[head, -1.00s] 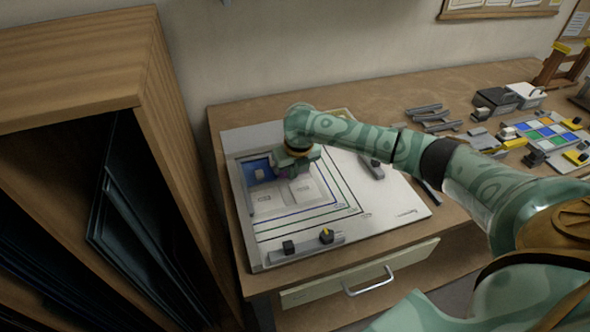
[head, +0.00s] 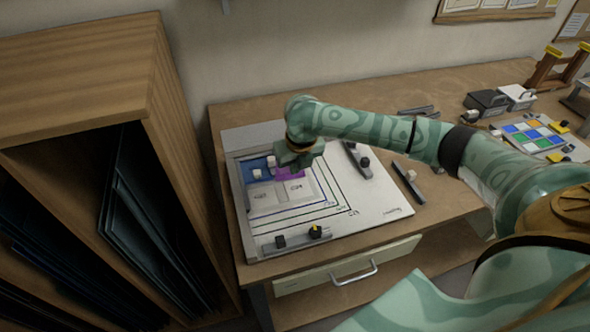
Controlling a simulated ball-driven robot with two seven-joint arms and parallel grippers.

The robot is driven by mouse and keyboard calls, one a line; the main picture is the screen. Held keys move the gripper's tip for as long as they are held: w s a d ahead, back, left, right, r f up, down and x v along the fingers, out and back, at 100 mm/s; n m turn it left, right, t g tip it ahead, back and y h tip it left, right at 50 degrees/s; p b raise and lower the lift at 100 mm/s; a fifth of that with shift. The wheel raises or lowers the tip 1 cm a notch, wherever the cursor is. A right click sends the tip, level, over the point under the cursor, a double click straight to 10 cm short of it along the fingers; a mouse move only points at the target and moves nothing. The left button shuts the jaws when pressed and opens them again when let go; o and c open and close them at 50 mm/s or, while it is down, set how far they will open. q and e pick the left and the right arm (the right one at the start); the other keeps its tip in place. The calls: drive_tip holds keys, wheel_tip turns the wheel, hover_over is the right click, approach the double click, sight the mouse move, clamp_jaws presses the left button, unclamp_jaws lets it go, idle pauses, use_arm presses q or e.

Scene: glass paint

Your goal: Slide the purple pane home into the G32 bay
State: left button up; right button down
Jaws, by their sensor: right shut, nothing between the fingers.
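The purple pane (head: 290,174) lies flat near the back of the white board (head: 385,208), just right of a blue pane (head: 247,173). My left gripper is not in view.
A grey bar with dark knobs (head: 297,243) lies along the board's front, another (head: 356,160) at its right. A loose grey bar (head: 408,182) lies on the bench. Coloured tiles (head: 535,135) and boxes stand far right. A wooden rack (head: 165,120) is at left.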

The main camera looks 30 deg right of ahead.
sight(305, 191)
drive_tip(key=s+d+n+b, duration=0.1)
drive_tip(key=s+d+b, duration=0.2)
drive_tip(key=b+x, duration=0.3)
drive_tip(key=x, duration=0.6)
drive_tip(key=shift+s+a+f, duration=0.1)
drive_tip(key=shift+a+f, duration=0.1)
drive_tip(key=shift+f, duration=0.05)
drive_tip(key=w, duration=0.3)
drive_tip(key=shift+w+r+b, duration=0.2)
drive_tip(key=shift+r+b, duration=0.05)
drive_tip(key=shift+b, duration=0.1)
drive_tip(key=shift+w, duration=0.3)
drive_tip(key=shift+r, duration=0.15)
drive_tip(key=shift+s, duration=0.1)
